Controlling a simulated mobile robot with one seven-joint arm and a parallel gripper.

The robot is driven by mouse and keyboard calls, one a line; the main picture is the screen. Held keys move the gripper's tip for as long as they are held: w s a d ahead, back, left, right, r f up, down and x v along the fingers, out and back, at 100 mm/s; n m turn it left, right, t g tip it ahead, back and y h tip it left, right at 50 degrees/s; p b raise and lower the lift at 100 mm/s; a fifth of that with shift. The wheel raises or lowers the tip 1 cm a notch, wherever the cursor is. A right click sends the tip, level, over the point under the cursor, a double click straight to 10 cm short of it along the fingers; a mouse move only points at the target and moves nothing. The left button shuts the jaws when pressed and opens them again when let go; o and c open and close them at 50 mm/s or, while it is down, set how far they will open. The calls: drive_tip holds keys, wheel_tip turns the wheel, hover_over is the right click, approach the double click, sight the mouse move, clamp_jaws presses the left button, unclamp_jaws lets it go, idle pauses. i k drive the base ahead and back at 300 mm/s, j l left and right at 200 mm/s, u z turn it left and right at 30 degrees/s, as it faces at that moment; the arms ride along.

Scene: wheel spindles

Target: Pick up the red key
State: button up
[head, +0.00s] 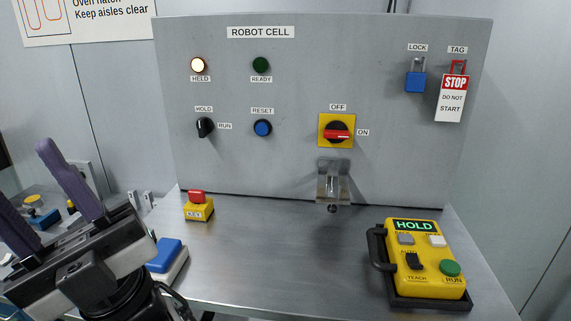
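A red piece (197,196), which looks like the red key, sits on top of a small yellow block (199,213) at the back left of the metal bench. Its exact shape is too small to make out. The block has a small label that I cannot read surely. My gripper (22,180) is at the lower left, well to the left of the block and nearer the camera. Its two purple fingers are spread apart, with nothing visible between them. The tip of the lower finger is cut off by the picture's left edge.
The grey panel (290,100) stands behind the bench. A metal bracket (333,183) sticks out below its yellow-and-red switch (337,131). A yellow pendant (425,258) rests in a black holder at right. A blue-topped block (165,255) lies beside my gripper. The bench middle is clear.

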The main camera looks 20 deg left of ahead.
sight(195, 195)
drive_tip(key=u, duration=1.35)
drive_tip(key=i+l+u, duration=0.1)
drive_tip(key=i, duration=0.35)
drive_tip(key=i+l+u, duration=0.15)
drive_tip(key=i, duration=0.3)
